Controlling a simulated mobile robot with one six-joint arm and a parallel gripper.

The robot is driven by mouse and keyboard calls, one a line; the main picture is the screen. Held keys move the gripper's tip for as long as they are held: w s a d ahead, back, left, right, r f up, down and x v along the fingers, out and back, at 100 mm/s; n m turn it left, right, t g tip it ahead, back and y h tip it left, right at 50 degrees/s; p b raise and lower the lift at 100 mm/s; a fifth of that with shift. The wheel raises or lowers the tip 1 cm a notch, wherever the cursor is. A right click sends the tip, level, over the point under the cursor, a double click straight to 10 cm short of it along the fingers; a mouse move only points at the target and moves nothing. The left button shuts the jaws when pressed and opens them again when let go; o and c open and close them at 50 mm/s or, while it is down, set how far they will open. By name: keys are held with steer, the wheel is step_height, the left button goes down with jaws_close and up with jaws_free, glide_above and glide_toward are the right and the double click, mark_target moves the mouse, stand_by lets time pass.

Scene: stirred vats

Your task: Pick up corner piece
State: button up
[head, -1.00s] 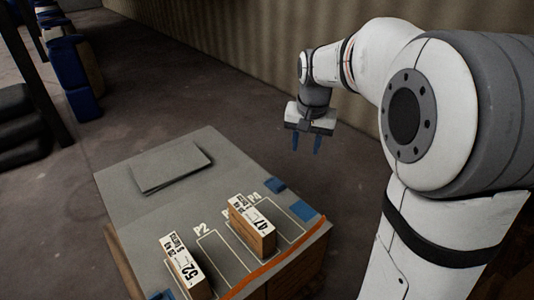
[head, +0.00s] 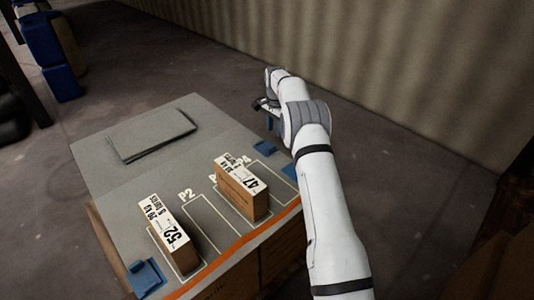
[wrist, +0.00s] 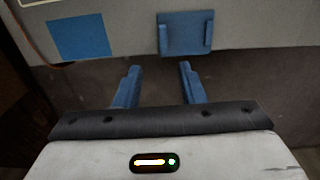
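A blue corner piece (head: 265,148) sits at the right edge of the grey tabletop in the head view. In the wrist view this blue piece (wrist: 186,34) has a flat plate with raised sides and lies at the table edge, ahead of my fingertips. My gripper (wrist: 158,72) is open and empty, with its two blue fingers apart and short of the piece. In the head view my gripper (head: 270,122) is partly hidden by my arm, just beyond the table's right edge. Another blue corner piece (head: 148,277) is at the front left corner.
A flat blue square (wrist: 80,37) lies left of the piece in the wrist view. Two labelled boxes, 52 (head: 170,236) and 47 (head: 242,188), stand in outlined slots. A grey slab (head: 152,134) lies at the back. A corrugated wall (head: 400,70) stands behind.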

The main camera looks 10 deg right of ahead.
mark_target(273, 146)
steer(key=f+b, duration=0.1)
steer(key=f, duration=0.3)
steer(key=f+b, duration=0.1)
steer(key=f, duration=0.3)
steer(key=shift+w+a+f, duration=0.15)
steer(key=shift+a+f, duration=0.05)
steer(key=shift+f, duration=0.05)
jaws_close()
